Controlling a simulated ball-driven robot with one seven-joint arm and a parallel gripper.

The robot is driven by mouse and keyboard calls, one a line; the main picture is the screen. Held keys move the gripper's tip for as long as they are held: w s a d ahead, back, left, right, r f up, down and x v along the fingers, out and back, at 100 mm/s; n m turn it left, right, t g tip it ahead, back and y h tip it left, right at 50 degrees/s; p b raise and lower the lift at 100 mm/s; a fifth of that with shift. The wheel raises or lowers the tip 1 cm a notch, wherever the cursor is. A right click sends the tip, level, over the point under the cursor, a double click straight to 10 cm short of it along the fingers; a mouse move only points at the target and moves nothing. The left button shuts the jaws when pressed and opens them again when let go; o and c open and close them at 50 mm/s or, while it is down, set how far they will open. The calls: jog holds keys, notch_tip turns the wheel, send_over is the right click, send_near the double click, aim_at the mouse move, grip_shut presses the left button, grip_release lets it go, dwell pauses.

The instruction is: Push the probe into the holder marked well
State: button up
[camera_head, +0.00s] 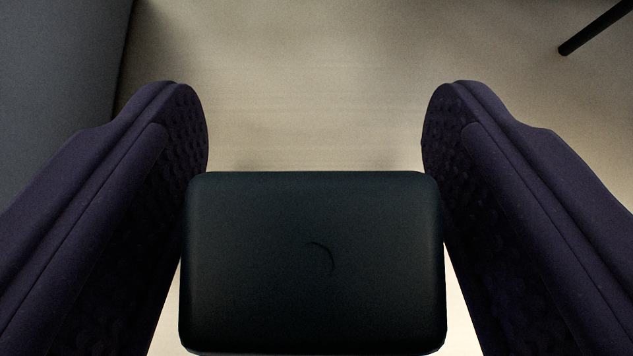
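My gripper (315,125) shows with its two dark purple padded fingers spread wide at left and right. It is open, and only pale floor shows between the fingertips. A dark rounded block with a faint curved mark sits between the lower parts of the fingers; it looks like my gripper's own body. I see nothing that I can make out as the probe or the holder marked well.
A grey-blue upright surface (60,70) fills the upper left corner, close to the left finger in the picture. A thin black rod (608,28) slants in at the upper right; I cannot tell what it belongs to. Pale floor (290,60) between them is clear.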

jog(key=c, duration=0.8)
jog(key=shift+r, duration=0.15)
jog(key=shift+r, duration=0.25)
notch_tip(320, 180, up, 3)
jog(key=shift+r+p, duration=0.2)
jog(key=shift+p, duration=1)
jog(key=s+p, duration=0.4)
jog(key=s, duration=0.1)
jog(key=s+p, duration=0.4)
jog(key=s, duration=0.1)
jog(key=s+p, duration=0.4)
jog(key=s, duration=0.2)
jog(key=shift+a+r, duration=0.3)
jog(key=shift+r, duration=0.1)
jog(key=shift+r, duration=0.1)
